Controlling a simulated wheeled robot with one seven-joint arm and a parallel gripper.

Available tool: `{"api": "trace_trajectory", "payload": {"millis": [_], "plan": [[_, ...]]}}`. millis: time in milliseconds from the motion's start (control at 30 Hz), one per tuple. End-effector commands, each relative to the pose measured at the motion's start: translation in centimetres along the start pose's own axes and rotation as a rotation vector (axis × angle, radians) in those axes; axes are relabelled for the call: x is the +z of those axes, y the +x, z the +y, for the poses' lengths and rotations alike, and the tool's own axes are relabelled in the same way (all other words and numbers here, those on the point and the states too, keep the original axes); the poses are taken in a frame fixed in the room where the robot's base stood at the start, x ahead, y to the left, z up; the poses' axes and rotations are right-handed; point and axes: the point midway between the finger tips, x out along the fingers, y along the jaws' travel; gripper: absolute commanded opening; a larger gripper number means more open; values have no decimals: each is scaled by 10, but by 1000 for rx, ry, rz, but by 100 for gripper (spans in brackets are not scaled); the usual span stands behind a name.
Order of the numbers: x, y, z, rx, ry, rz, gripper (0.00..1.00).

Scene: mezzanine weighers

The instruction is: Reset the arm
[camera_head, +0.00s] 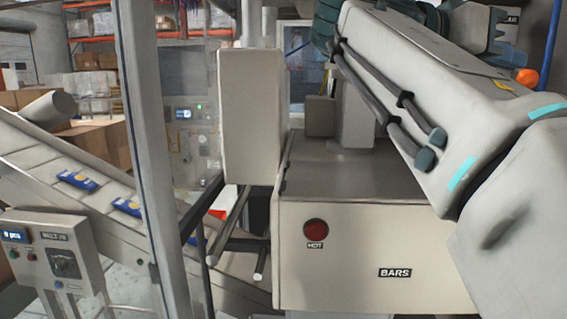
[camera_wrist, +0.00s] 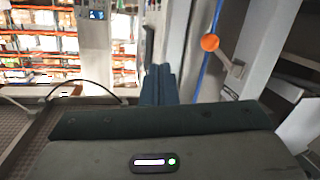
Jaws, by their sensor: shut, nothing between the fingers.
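My arm (camera_head: 430,90) reaches across the upper right of the head view, raised above a grey machine housing. In the wrist view, my gripper (camera_wrist: 159,80) shows as two dark blue fingers side by side, shut with nothing between them. They point toward an open background of shelving, and no object touches them there. I cannot clearly make out the fingertips in the head view.
An inclined conveyor (camera_head: 30,150) carries blue packets (camera_head: 77,180). A control box (camera_head: 50,250) stands in front. An orange knob (camera_wrist: 210,43) is right of the fingers.

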Motion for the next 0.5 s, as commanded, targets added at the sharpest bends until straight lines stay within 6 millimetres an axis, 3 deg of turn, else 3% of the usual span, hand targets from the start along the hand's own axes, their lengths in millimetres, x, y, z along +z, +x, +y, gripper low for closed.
{"api": "trace_trajectory", "payload": {"millis": [167, 267, 500], "plan": [[34, 5, -29, -122, -209, -71, 0], [68, 7, -48, -223, -360, -135, 0], [195, 3, -76, -562, -725, -367, 0]]}}
